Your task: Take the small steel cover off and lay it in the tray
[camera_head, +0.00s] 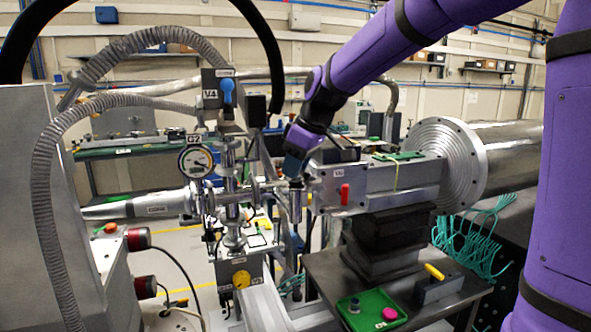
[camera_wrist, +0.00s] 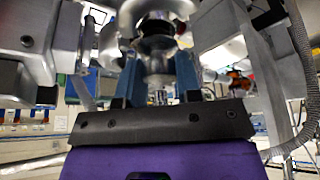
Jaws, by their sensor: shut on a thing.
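My gripper (camera_head: 294,172) reaches down from my purple arm to the steel pipework left of the grey valve block. In the wrist view its blue fingers (camera_wrist: 158,82) stand on both sides of a small round steel part, the steel cover (camera_wrist: 158,65), and are shut on it. In the head view the fingers largely hide the cover; a short upright steel cylinder shows just below them. I cannot tell whether the cover is still seated. The green tray (camera_head: 352,321) lies on the dark table at front right, with a grey round piece and a magenta knob in it.
A dial gauge (camera_head: 196,162) and the V4 valve (camera_head: 219,95) stand left of my gripper. A yellow-handled item (camera_head: 436,280) stands beside the tray. Ribbed hoses arch at left.

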